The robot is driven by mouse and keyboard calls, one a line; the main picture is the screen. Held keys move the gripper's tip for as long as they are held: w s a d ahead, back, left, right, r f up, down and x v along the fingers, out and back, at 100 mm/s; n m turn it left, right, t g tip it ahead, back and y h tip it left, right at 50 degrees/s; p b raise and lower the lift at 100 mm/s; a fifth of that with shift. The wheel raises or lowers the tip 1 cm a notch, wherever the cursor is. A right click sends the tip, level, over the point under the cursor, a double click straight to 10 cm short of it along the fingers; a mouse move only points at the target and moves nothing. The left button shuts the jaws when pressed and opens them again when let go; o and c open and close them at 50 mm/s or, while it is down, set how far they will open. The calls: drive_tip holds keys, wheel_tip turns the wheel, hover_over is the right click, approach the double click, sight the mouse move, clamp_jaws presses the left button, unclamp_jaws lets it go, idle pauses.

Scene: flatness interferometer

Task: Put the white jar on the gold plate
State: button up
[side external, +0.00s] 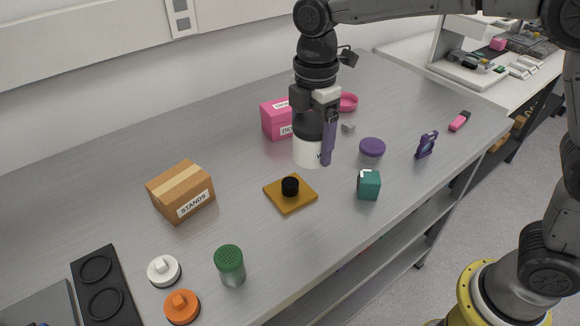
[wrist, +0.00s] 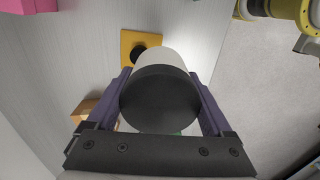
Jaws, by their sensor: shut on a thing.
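The white jar (side external: 308,152) with a black lid is between the purple fingers of my gripper (side external: 328,140) in the side view. In the wrist view the jar's black lid (wrist: 160,98) faces the camera, and both fingers of my gripper (wrist: 162,98) press on its sides. The gold plate (side external: 290,205) lies on the bench, to the lower left of the jar in the side view. The plate also shows beyond the jar in the wrist view (wrist: 128,38). I cannot tell how far the jar is above the bench.
A cardboard box (side external: 180,190) marked STANDS is left of the plate. A pink box (side external: 277,120) is behind my gripper. Bare bench lies around the plate.

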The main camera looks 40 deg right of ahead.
drive_tip(key=w+f, duration=0.1)
drive_tip(key=w+a+f, duration=0.1)
drive_tip(key=f, duration=0.1)
drive_tip(key=w+f, duration=0.1)
drive_tip(key=f, duration=0.1)
drive_tip(key=shift+w+a, duration=0.2)
drive_tip(key=shift+w, duration=0.15)
drive_tip(key=shift+w+a+f, duration=0.1)
drive_tip(key=shift+w+f, duration=0.05)
drive_tip(key=shift+f, duration=0.8)
drive_tip(key=shift+w+a+f, duration=0.1)
drive_tip(key=shift+w+f, duration=0.05)
drive_tip(key=shift+f, duration=0.75)
drive_tip(key=shift+d+f, duration=0.1)
drive_tip(key=shift+f, duration=0.05)
drive_tip(key=o, duration=1.3)
